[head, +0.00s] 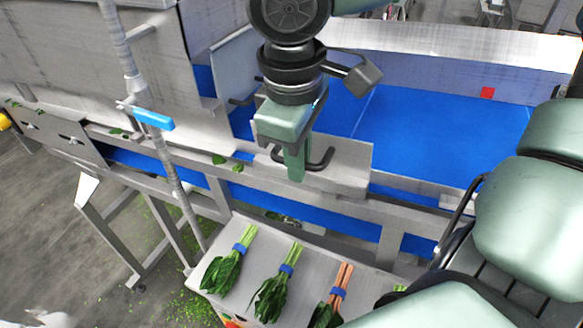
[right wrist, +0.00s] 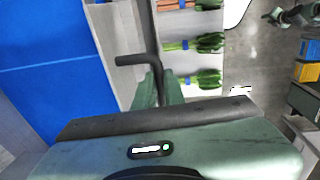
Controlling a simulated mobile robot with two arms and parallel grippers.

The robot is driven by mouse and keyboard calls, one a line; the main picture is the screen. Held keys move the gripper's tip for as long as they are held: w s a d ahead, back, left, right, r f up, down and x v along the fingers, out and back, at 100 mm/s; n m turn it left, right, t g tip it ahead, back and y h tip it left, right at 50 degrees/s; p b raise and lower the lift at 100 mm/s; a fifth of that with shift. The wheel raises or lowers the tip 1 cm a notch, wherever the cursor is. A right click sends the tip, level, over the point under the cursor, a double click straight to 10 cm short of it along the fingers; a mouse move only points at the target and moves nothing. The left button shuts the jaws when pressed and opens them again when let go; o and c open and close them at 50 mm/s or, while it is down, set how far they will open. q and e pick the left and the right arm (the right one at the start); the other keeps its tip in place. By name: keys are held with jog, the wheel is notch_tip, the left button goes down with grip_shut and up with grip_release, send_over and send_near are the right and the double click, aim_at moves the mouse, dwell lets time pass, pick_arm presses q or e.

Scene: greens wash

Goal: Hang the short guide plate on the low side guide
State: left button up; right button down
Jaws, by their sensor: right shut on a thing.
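The short guide plate (head: 350,160) is a grey metal sheet with a dark bar handle (head: 322,160). It stands roughly upright at the near edge of the blue conveyor belt, along the low side guide (head: 410,184), a grey rail. Whether its top is hooked over the guide or held just off it, I cannot tell. My right gripper (head: 295,165) is shut on the handle, with its fingers pointing down. In the right wrist view the dark handle (right wrist: 138,61) runs between the fingers (right wrist: 158,90), beside the blue belt. My left gripper is not in view.
Several tied bundles of greens (head: 273,288) lie on a pale shelf (head: 240,222) below the conveyor's near side. A grey post with a blue lever (head: 153,118) stands left of the plate. A tall metal housing (head: 100,50) is behind it.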

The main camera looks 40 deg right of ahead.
jog(key=w+d, duration=0.1)
jog(key=d, duration=0.2)
jog(key=shift+w, duration=0.35)
jog(key=d, duration=0.1)
jog(key=w+d, duration=0.1)
jog(key=d, duration=0.1)
jog(key=shift+w+d+f, duration=0.3)
jog(key=shift+w+d, duration=0.1)
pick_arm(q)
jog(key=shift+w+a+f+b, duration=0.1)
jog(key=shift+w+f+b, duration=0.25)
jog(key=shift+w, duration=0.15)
pick_arm(e)
jog(key=shift+s+f, duration=0.1)
jog(key=shift+f, duration=1.3)
jog(key=c, duration=1.4)
grip_release()
